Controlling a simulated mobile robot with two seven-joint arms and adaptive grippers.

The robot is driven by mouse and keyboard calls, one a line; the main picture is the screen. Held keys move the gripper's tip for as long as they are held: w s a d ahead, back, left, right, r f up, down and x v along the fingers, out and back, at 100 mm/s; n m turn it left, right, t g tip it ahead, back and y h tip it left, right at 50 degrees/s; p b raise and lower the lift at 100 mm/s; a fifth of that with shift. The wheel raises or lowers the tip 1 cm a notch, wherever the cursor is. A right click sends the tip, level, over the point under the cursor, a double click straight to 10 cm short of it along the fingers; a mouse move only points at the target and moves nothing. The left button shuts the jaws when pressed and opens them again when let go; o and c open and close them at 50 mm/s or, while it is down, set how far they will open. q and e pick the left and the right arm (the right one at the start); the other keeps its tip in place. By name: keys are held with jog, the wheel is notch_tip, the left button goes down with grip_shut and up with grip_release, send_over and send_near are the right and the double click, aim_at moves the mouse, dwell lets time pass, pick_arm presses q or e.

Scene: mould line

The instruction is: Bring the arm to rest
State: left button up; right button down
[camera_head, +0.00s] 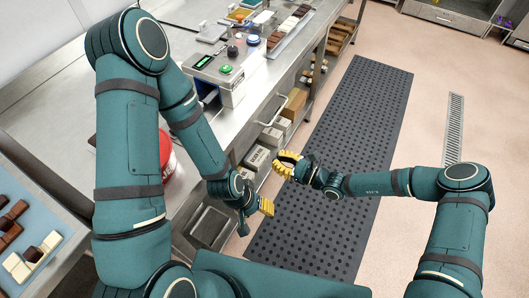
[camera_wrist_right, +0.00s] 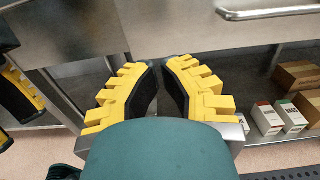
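My right gripper (camera_head: 287,165), with yellow ribbed fingers, hangs over the dark floor mat near the lower shelf of the bench. In the right wrist view its two fingers (camera_wrist_right: 160,88) with black pads stand apart, with a narrow gap and nothing between them. My left gripper (camera_head: 262,206) hangs just beside the bench's front edge, below and left of the right one. Its yellow finger shows, but its opening is hidden from this side. I see nothing held in it. Part of it also shows at the left of the right wrist view (camera_wrist_right: 22,92).
A red tub (camera_head: 168,163) is behind my left arm. A blue tray (camera_head: 62,222) holds chocolates. The perforated mat (camera_head: 345,130) is clear.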

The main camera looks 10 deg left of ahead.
jog(key=shift+v, duration=1.3)
jog(key=shift+s, duration=0.15)
jog(key=s+d+f+n+g+h, duration=0.2)
jog(key=s+n+g+h, duration=0.25)
jog(key=s, duration=0.25)
jog(key=s+d+f+n+g+h, duration=0.2)
jog(key=s+f+n+g+h, duration=0.1)
jog(key=s+n, duration=0.4)
jog(key=s+d+r+n+t+h, duration=0.1)
jog(key=d+n+t+h, duration=0.1)
jog(key=d+n+h, duration=0.1)
jog(key=s+d+r+n+t+h, duration=0.1)
jog(key=d+r+n+t+h, duration=0.1)
jog(key=d+n, duration=0.3)
jog(key=shift+s+d+r+h, duration=0.25)
jog(key=shift+d+h, duration=0.2)
jog(key=shift+d, duration=0.75)
